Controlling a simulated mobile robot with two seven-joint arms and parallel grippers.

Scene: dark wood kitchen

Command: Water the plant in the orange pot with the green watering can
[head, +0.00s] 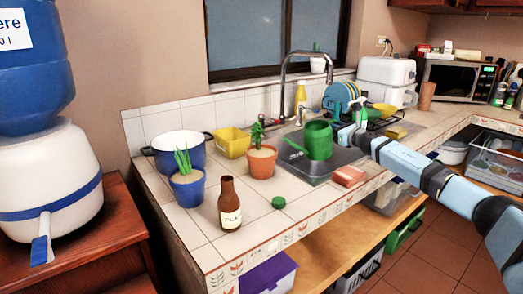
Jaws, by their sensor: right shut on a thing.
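The green watering can (318,140) is over the sink, with its thin spout (293,146) pointing left toward the orange pot. My right gripper (357,117) is at the can's right side, shut on it; the grasped part is hard to make out. The orange pot (262,166) stands on the tiled counter left of the sink. A small green plant (257,135) grows upright in its soil. The spout tip is to the right of the pot, apart from the plant. My left gripper is not in view.
A blue pot with a plant (187,188), a brown bottle (230,208), a green cap (278,202) and a yellow container (232,142) are around the orange pot. A faucet (284,72) arches behind the can. A reddish block (349,176) lies at the sink's front edge.

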